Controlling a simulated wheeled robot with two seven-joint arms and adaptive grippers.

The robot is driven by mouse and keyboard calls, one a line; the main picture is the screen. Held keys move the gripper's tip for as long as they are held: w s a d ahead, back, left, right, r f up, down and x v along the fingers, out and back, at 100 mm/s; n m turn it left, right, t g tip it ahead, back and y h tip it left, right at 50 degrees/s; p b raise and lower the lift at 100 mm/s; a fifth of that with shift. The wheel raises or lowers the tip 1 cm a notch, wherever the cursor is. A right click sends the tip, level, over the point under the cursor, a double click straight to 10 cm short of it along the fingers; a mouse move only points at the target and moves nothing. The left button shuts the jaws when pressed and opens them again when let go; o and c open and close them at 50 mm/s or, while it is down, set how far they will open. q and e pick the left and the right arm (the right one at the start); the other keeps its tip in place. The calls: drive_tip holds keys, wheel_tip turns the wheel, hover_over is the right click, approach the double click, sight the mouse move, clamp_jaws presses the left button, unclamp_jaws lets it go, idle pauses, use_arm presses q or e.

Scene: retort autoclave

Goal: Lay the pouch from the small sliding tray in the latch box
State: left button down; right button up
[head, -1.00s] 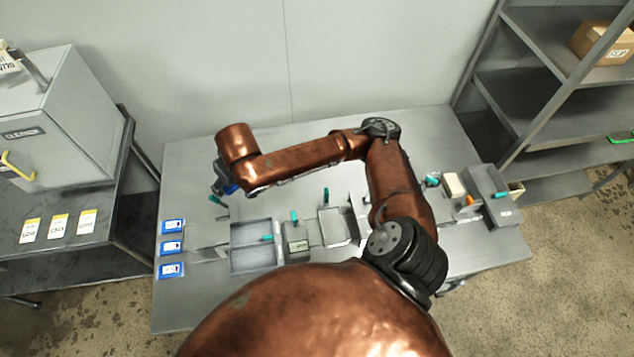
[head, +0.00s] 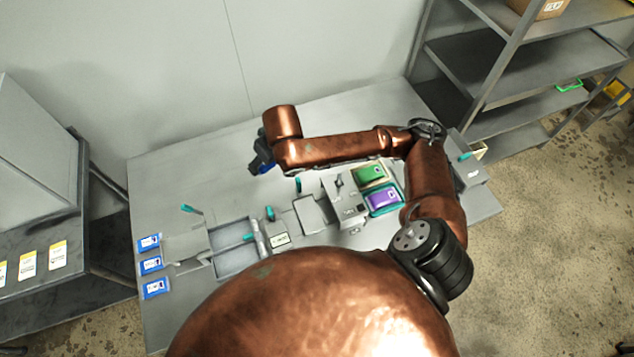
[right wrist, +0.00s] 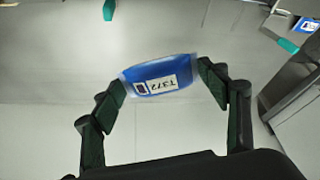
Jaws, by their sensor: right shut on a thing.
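My right gripper (head: 262,163) is shut on a blue pouch (right wrist: 150,70) with a white label, held above the table toward its back. In the right wrist view the pouch spans between the two fingertips (right wrist: 162,84). In the head view only a bit of its blue shows. An open grey box with two compartments (head: 233,262) stands on the table at left of centre, below and left of the gripper. I cannot tell for certain which fixture is the latch box or the small sliding tray. My left gripper is not in view.
Three blue pouches (head: 152,263) lie at the table's left edge. A green pouch (head: 370,174) and a purple pouch (head: 382,198) lie right of a grey fixture (head: 345,207). Several teal handles (head: 270,213) stick up. A shelf rack (head: 505,75) stands at right. The table's back is clear.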

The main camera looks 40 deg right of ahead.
wheel_tip(320, 180, down, 9)
drive_tip(key=d+n+g+y+p, duration=0.1)
drive_tip(key=d+n+y+p, duration=0.15)
drive_tip(key=n, duration=0.45)
drive_tip(key=n+p, duration=0.2)
hover_over(283, 198)
drive_tip(key=d, duration=0.1)
drive_tip(key=shift+g+y, duration=0.25)
drive_tip(key=shift+g, duration=0.15)
drive_tip(key=f, duration=0.9)
drive_tip(key=shift+s, duration=0.35)
drive_tip(key=shift+d+f, duration=0.1)
drive_tip(key=shift+f, duration=0.5)
wheel_tip(283, 198, down, 3)
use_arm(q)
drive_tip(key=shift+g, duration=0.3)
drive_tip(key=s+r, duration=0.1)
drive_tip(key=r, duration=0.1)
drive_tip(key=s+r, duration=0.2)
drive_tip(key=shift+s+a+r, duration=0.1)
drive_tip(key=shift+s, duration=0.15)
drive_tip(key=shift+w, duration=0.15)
use_arm(e)
drive_tip(key=shift+f, duration=0.1)
drive_tip(key=o, duration=1.2)
drive_tip(key=shift+c, duration=0.2)
